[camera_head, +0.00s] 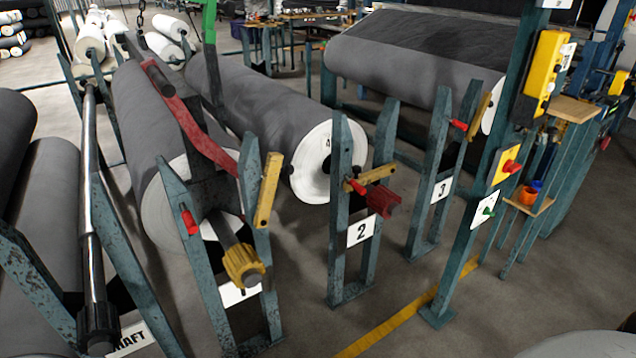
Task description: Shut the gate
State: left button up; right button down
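The nearest stand (205,275) has two teal posts, with a yellow gate bar (267,190) standing steeply upright at its right post. The gap between the post tops looks open. A red handle (189,222) is on its left post. A shaft with a yellow ribbed end (242,265) lies between the posts. On stand 2 (338,225), a yellow bar (371,176) lies across between the posts. On stand 3 (436,170), a yellow bar (482,116) stands upright at the right post. Neither of my grippers is in view.
Large grey rolls (140,110) lie behind the stands. A red hook arm (195,130) hangs above the nearest roll. A teal column (490,180) with a yellow control box (541,75) stands right. A metal shaft (92,200) rests at left.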

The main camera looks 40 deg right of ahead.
aim_at(273, 168)
jog(key=k, duration=0.2)
jog(key=z, duration=1.55)
jog(key=i, duration=0.9)
jog(key=u, duration=1.9)
